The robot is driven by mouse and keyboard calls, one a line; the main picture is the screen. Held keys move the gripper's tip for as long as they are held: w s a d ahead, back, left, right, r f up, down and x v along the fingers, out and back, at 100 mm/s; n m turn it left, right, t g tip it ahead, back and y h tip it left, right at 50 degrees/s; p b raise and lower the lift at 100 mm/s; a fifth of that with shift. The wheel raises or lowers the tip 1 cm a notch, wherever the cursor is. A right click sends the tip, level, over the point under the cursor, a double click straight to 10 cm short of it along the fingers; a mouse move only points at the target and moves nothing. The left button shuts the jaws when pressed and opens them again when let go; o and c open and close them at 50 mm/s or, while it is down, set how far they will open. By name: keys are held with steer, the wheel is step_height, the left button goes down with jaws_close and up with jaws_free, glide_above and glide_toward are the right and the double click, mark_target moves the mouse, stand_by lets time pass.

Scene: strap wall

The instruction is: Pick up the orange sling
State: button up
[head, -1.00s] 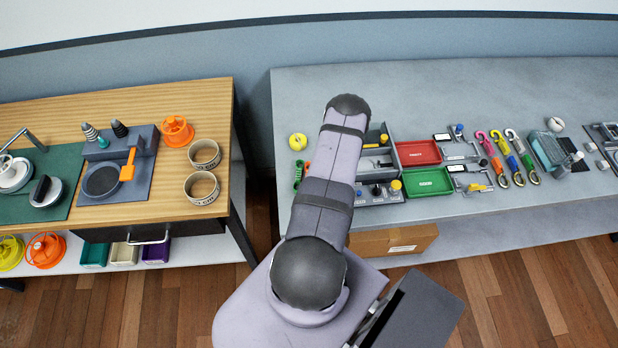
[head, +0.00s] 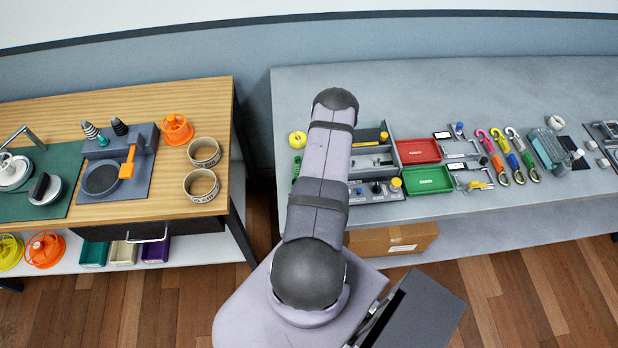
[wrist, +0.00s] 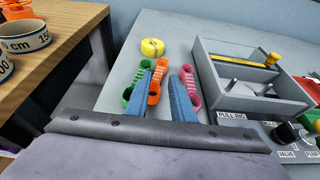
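The orange sling (wrist: 155,92) lies on the grey bench in the wrist view, between a green sling (wrist: 130,88) on its left and a pink sling (wrist: 189,88) on its right. My gripper (wrist: 161,71) is open, with its two blue fingers apart. In the picture the orange sling shows between the fingers, and the left finger overlaps part of the green one. I cannot tell how high the fingertips are above the bench. In the head view my arm hides the orange sling, and only part of the green sling (head: 296,167) shows.
A yellow coiled strap (wrist: 152,47) lies beyond the slings. A grey divided tray (wrist: 228,98) stands close on the right, with a knobbed panel (head: 376,190) in front of it. The bench's left edge is near. A wooden table (head: 120,200) stands left across a gap.

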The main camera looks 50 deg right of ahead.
steer(key=shift+w+d+f, duration=0.15)
steer(key=shift+d+f, duration=0.05)
steer(key=shift+f, duration=0.7)
steer(key=shift+g, duration=0.3)
jaws_close()
steer(key=shift+w+d+r+p, duration=0.15)
steer(key=shift+r+p, duration=0.6)
steer(key=shift+r, duration=0.15)
step_height(320, 180, up, 8)
steer(key=p, duration=0.6)
steer(key=shift+w+r, duration=0.2)
